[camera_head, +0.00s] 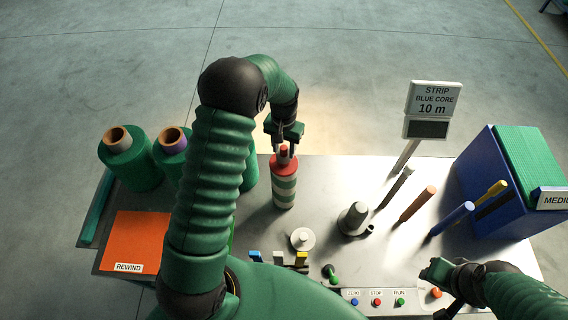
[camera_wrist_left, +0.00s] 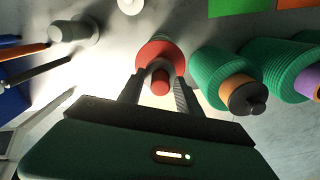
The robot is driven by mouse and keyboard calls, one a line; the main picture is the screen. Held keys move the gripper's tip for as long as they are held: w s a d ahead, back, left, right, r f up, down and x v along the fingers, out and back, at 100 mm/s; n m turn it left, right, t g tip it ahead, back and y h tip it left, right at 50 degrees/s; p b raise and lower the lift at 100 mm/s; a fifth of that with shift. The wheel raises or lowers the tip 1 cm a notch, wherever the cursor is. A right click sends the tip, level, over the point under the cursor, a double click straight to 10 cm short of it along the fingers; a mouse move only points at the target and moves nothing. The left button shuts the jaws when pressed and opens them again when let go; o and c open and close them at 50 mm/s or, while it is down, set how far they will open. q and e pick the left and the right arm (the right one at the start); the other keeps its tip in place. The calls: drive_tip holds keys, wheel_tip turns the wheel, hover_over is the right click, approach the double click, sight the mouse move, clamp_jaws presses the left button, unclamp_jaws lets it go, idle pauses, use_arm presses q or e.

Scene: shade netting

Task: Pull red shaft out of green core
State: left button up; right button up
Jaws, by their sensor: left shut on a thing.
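The red shaft shows as a red knob and flange (camera_head: 283,158) on top of an upright green-and-cream banded core (camera_head: 284,190) in the middle of the table. My left gripper (camera_head: 283,147) comes from above and is shut on the red knob. In the left wrist view the two fingers flank the red knob (camera_wrist_left: 160,86), with the wider red flange (camera_wrist_left: 158,50) behind it. The shaft's lower part is hidden inside the core. My right gripper (camera_head: 448,279) is low at the right front, empty as far as I can see; its finger gap is unclear.
Green net rolls (camera_head: 130,165) stand at the left, behind an orange REWIND mat (camera_head: 140,238). A blue box (camera_head: 490,170) and sign (camera_head: 433,98) are farther right.

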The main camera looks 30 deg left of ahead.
use_arm(q)
clamp_jaws()
drive_tip(key=shift+w+a+r, duration=0.1)
drive_tip(key=shift+w+r, duration=0.05)
drive_tip(key=shift+r, duration=0.1)
drive_tip(key=shift+r+p, duration=0.55)
drive_tip(key=shift+p, duration=0.05)
wheel_tip(320, 180, up, 10)
drive_tip(key=p, duration=0.7)
drive_tip(key=shift+r+p, duration=0.2)
drive_tip(key=shift+p, duration=0.15)
idle(0.7)
idle(0.4)
wheel_tip(320, 180, up, 4)
drive_tip(key=p, duration=0.3)
idle(0.3)
